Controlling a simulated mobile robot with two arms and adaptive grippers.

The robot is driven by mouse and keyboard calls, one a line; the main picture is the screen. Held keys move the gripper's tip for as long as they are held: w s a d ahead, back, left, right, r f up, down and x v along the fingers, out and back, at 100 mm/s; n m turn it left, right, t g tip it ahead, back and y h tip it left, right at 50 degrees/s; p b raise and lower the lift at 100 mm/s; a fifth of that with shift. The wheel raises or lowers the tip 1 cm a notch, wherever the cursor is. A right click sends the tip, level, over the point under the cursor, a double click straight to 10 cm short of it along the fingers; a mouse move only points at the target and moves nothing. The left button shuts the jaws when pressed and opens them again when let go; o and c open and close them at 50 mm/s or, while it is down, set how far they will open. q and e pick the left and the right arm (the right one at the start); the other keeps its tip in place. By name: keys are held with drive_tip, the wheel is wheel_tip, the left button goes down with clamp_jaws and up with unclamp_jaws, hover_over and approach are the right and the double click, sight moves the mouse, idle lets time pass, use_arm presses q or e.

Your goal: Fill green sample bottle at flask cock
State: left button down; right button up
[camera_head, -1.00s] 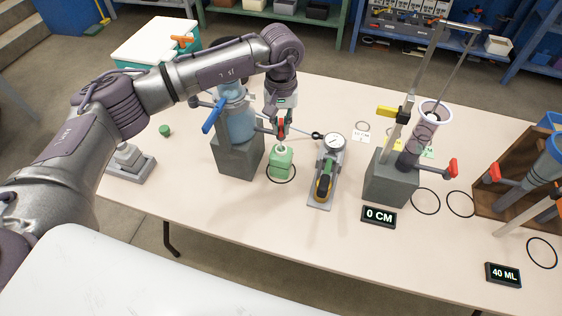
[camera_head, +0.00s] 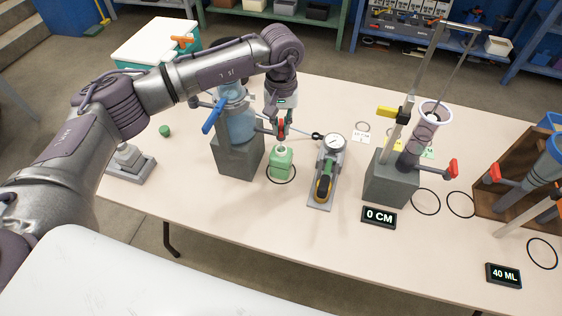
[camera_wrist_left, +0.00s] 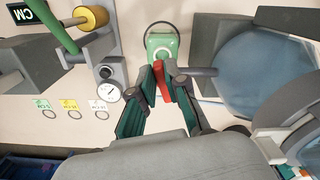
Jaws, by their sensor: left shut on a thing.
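The green sample bottle (camera_head: 281,163) stands upright on the table inside a dark ring, beside the grey block (camera_head: 240,157) that bears the blue-filled flask (camera_head: 237,122). In the left wrist view the bottle (camera_wrist_left: 162,42) shows from above, just beyond my fingertips. My left gripper (camera_head: 281,130) is above the bottle, at the flask's cock. In the left wrist view my left gripper (camera_wrist_left: 161,72) is shut on the red cock handle (camera_wrist_left: 162,84). The bottle's fill level cannot be made out. My right gripper is not in view.
A gauge stand (camera_head: 328,170) with a yellow-and-black handle stands right of the bottle. Further right are a tilted column (camera_head: 412,150) on a grey block and a "0 CM" display (camera_head: 379,217). A green cap (camera_head: 165,131) lies at left. The table's front middle (camera_head: 260,220) is clear.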

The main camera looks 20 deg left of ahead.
use_arm(q)
drive_tip(key=shift+a+f+m+b, duration=0.1)
drive_tip(key=shift+f+m+b, duration=0.05)
drive_tip(key=shift+m+b, duration=0.35)
drive_tip(key=shift+a+m+b, duration=0.1)
drive_tip(key=shift+m+b, duration=0.6)
drive_tip(key=shift+b, duration=0.05)
drive_tip(key=shift+m, duration=0.3)
drive_tip(key=shift+b, duration=0.45)
